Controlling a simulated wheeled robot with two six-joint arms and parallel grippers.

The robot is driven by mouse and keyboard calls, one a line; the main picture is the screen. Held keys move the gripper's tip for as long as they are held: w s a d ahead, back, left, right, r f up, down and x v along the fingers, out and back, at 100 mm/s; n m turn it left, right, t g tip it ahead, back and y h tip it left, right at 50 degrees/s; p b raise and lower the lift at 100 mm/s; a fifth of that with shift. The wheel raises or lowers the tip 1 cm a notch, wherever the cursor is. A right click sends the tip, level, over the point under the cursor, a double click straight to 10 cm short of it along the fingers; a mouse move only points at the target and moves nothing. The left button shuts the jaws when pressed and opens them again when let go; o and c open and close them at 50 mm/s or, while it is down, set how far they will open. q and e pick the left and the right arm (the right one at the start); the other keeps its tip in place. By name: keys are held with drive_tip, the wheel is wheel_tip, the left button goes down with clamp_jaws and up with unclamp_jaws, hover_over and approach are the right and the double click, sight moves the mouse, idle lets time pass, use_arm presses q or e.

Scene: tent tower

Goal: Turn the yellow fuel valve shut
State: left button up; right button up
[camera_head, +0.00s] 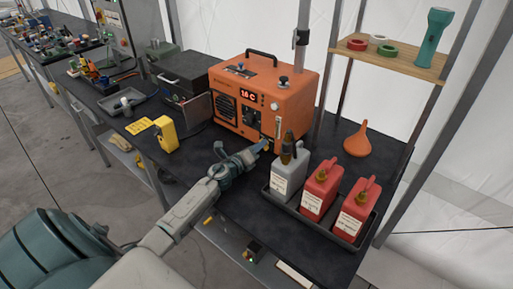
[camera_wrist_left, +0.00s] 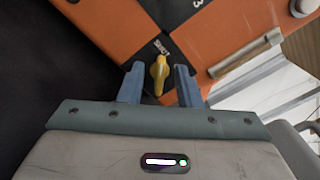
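The yellow fuel valve (camera_wrist_left: 158,74) is a small lever low on the front of the orange heater (camera_head: 262,97). In the left wrist view it lies between the two blue fingers of my left gripper (camera_wrist_left: 160,84), with a gap on each side. In the head view my left gripper (camera_head: 262,147) reaches to the heater's lower front corner, and the valve is mostly hidden there. The orange heater panel also fills the top of the left wrist view (camera_wrist_left: 215,35). My right gripper does not show.
A black tray (camera_head: 318,228) with a grey can (camera_head: 288,180) and two red cans (camera_head: 320,192) stands close right of my left gripper. An orange funnel (camera_head: 357,141) is behind it. A yellow device (camera_head: 165,134) stands left on the dark bench.

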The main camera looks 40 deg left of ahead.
use_arm(q)
drive_tip(key=shift+s+f, duration=0.1)
drive_tip(key=shift+s, duration=0.45)
drive_tip(key=s+b, duration=0.1)
drive_tip(key=s, duration=0.1)
drive_tip(key=s+b, duration=0.1)
drive_tip(key=s, duration=0.2)
drive_tip(key=s+b, duration=0.2)
drive_tip(key=s, duration=0.1)
drive_tip(key=shift+s+a+f, duration=0.15)
drive_tip(key=shift+a, duration=0.25)
drive_tip(key=shift+s+b, duration=0.45)
drive_tip(key=shift+s, duration=0.1)
drive_tip(key=shift+s+r, duration=0.15)
drive_tip(key=shift+r, duration=0.1)
